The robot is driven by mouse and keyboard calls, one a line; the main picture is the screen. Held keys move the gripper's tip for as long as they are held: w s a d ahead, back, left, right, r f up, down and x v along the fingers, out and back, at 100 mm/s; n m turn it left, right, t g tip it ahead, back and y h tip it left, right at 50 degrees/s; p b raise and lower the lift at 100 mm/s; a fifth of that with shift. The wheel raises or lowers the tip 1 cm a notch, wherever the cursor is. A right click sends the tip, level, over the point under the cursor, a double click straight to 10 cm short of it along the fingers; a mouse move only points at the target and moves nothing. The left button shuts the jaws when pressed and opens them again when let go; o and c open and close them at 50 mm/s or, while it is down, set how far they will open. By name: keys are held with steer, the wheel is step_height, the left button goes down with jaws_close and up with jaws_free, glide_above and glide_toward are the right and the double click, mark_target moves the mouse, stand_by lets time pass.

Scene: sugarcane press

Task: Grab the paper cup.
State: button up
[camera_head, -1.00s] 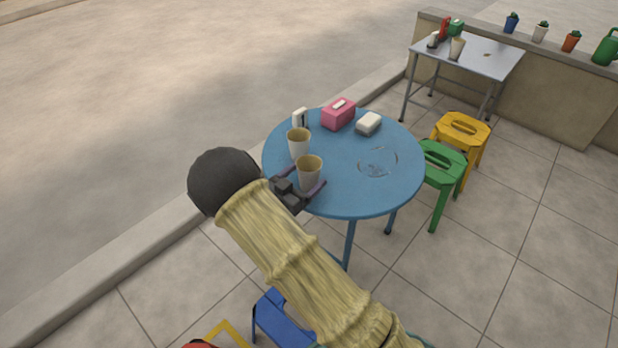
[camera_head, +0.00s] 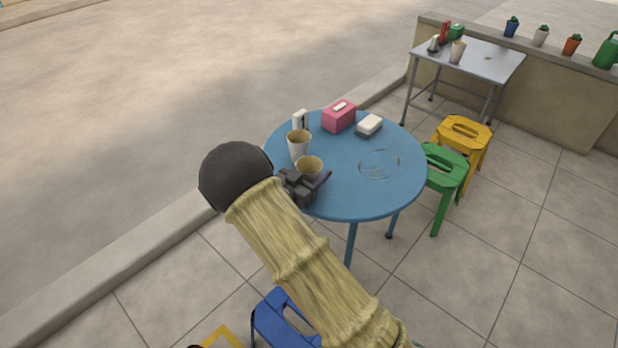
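Two paper cups stand on the left part of the round blue table (camera_head: 350,200). The nearer paper cup (camera_head: 309,165) is light with a tan inside; its lower part is hidden behind my gripper. The farther paper cup (camera_head: 298,143) stands just behind it to the left, upright and fully clear of the gripper. My gripper (camera_head: 308,178) is at the near cup, at the table's near left edge. I cannot tell whether the fingers touch the cup.
A pink tissue box (camera_head: 339,116), a white box (camera_head: 369,125), a small white holder (camera_head: 300,120) and a clear round dish (camera_head: 379,164) are on the table. Green (camera_head: 446,168), yellow (camera_head: 462,132) and blue (camera_head: 283,318) stools stand around. A metal table (camera_head: 480,58) is behind.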

steer(key=shift+c, duration=1)
steer(key=shift+r, duration=0.15)
step_height(320, 180, up, 10)
steer(key=p, duration=0.5)
